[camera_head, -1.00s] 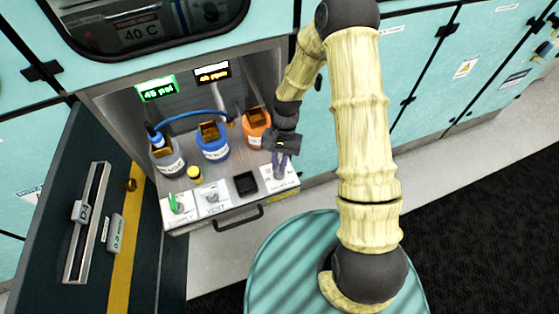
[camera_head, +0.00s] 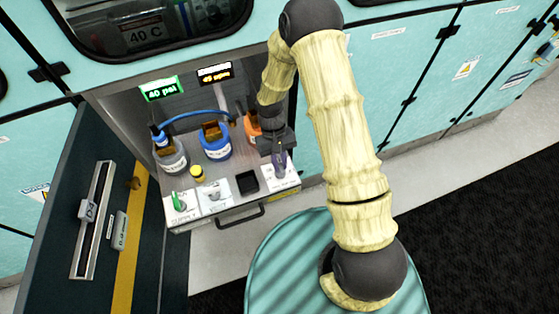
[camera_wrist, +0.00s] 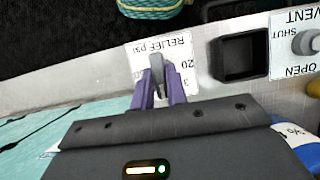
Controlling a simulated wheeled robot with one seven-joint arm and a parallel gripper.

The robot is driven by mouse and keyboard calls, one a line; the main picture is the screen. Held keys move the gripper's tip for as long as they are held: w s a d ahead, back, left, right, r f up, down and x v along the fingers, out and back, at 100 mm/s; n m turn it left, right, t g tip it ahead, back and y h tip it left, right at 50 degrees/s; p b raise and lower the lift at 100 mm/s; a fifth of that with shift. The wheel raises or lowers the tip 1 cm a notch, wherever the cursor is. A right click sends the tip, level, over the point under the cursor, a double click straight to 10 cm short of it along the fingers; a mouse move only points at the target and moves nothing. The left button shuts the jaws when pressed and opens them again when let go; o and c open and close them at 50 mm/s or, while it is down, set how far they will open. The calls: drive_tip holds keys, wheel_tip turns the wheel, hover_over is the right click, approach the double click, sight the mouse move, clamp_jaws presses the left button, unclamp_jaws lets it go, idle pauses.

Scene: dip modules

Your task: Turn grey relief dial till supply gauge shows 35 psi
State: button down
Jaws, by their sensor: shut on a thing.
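The relief dial shows in the wrist view as a narrow grey knob (camera_wrist: 157,66) on a white label (camera_wrist: 180,55) marked RELIEF psi. My gripper (camera_wrist: 160,82), with purple fingers, is shut on this knob, one finger on each side. In the head view my gripper (camera_head: 280,164) is at the right end of the drawer panel and hides most of the dial. The green supply gauge (camera_head: 160,90) at the upper left of the bay appears to read 40 psi.
A second, orange-lit display (camera_head: 214,74) is beside the gauge. A green supply valve (camera_head: 179,201), a vent knob (camera_head: 213,195) and a black square recess (camera_head: 246,182) line the panel. A blue bottle (camera_head: 215,143) and an orange bottle (camera_head: 252,126) stand behind. An open dark door (camera_head: 103,200) is at left.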

drive_tip(key=shift+w, duration=0.1)
drive_tip(key=c, duration=1.4)
unclamp_jaws()
drive_tip(key=v, duration=1.2)
drive_tip(key=shift+b, duration=0.4)
drive_tip(key=s+d+r+m+t+p, duration=0.1)
drive_tip(key=s+d+r+t+p, duration=0.2)
drive_tip(key=r, duration=0.6)
drive_tip(key=s+d+r+m+t+y+p, duration=0.1)
drive_tip(key=s+d+r+m+t+p, duration=0.1)
drive_tip(key=s+d+r, duration=0.6)
drive_tip(key=shift+d+r+t+p, duration=0.4)
drive_tip(key=shift+d+t+p, duration=0.05)
drive_tip(key=shift+d+t, duration=0.55)
drive_tip(key=shift+s, duration=0.1)
